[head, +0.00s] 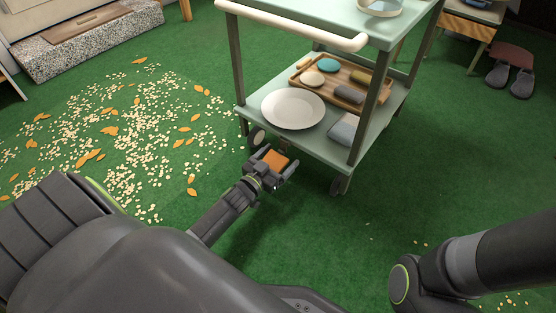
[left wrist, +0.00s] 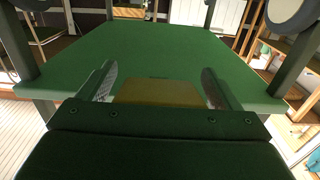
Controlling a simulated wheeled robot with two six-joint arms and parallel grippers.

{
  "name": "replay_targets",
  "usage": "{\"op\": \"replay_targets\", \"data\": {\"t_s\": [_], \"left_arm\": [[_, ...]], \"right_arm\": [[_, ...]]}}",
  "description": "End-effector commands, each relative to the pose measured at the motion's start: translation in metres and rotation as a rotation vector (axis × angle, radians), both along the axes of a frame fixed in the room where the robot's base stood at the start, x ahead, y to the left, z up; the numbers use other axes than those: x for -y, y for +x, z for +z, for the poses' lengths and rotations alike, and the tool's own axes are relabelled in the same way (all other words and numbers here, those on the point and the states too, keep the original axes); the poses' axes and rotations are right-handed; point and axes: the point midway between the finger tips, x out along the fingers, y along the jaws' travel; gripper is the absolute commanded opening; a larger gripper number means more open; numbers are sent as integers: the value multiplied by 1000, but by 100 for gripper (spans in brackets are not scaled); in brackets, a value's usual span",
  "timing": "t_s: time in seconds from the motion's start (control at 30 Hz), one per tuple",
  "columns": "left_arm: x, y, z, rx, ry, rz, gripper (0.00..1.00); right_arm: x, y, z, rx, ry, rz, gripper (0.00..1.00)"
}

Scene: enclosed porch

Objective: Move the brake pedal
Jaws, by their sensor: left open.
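The brake pedal (head: 273,157) is a small orange pad low at the near edge of the pale green cart (head: 300,153), near its caster wheels. My left gripper (head: 277,163) is open, with its fingers on either side of the pedal in the head view. In the left wrist view, the pedal (left wrist: 157,91) is a dull yellow pad between the two spread fingers (left wrist: 158,86). I cannot tell whether the fingers or palm touch it. My right gripper is out of view; only part of my right arm shows at lower right.
The cart's lower shelf holds a white plate (head: 293,108), a wooden tray (head: 338,88) and a grey folded item (head: 343,129). Pale bits and orange leaves (head: 110,131) litter the green floor at left. Dark shoes (head: 510,79) stand at far right. Floor right of the cart is mostly clear.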

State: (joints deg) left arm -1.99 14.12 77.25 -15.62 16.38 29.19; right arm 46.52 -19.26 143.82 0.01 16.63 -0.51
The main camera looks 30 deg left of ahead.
Motion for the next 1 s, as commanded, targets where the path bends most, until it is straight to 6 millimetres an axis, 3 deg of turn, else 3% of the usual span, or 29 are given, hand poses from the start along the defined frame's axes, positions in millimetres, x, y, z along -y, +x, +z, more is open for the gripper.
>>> {"op": "replay_targets", "data": {"t_s": [0.13, 0.6, 1.0], "left_arm": [[0, 0, 0, 0, 0, 0, 85], [0, 0, 0, 0, 0, 0, 24], [0, -1, 3, -10, 1, 0, 22]], "right_arm": [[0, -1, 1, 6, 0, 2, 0], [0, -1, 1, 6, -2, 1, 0], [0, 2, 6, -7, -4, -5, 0]]}}
